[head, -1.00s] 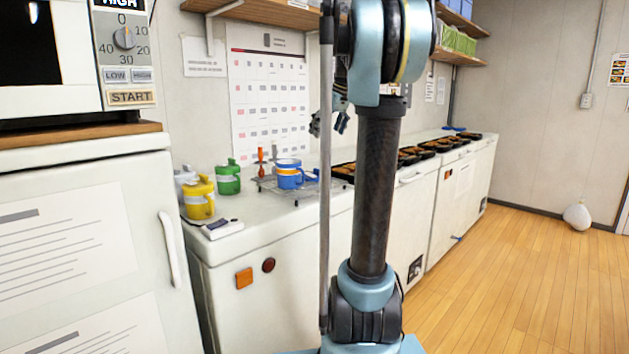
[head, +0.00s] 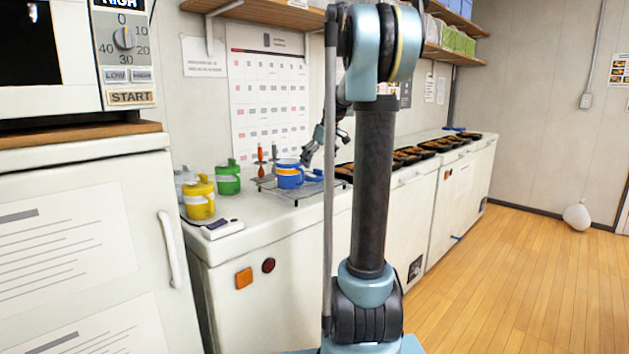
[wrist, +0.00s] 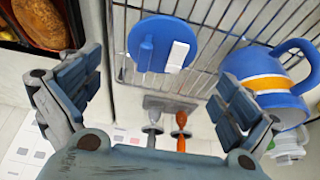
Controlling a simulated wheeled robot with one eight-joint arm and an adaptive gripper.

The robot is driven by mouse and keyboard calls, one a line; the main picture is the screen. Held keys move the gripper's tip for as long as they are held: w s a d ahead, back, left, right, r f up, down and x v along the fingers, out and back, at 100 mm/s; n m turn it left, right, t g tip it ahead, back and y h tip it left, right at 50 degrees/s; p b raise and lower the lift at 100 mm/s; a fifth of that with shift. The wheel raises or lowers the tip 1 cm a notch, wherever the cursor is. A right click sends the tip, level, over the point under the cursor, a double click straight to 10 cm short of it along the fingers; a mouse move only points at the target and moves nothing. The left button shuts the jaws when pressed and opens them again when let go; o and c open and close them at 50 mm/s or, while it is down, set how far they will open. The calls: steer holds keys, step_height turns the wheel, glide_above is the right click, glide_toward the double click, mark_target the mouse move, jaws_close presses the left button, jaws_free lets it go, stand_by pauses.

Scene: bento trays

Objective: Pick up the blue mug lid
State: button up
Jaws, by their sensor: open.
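The blue mug lid (wrist: 160,32) is a round blue disc with a raised blue handle and a white strip beside it. It lies on a wire rack (wrist: 215,22). The blue mug (wrist: 268,73), with a yellow-orange and white band, stands beside it at the right in the wrist view. The mug also shows on the counter in the head view (head: 290,180). My gripper (wrist: 160,85) is open and empty, fingers spread, with the lid ahead between them and apart from it. In the head view my gripper (head: 312,150) is partly behind my arm, just above the rack.
A yellow mug (head: 200,203) and green mug (head: 228,182) stand left on the counter. An orange-handled tool (wrist: 181,133) and a grey one (wrist: 153,128) stand by the rack. Food trays (head: 405,158) lie to the right; one edge shows in the wrist view (wrist: 15,35).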

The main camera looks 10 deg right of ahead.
mark_target(314, 170)
steer(key=shift+x, duration=2.3)
steer(key=c, duration=1.1)
steer(key=shift+c, duration=0.2)
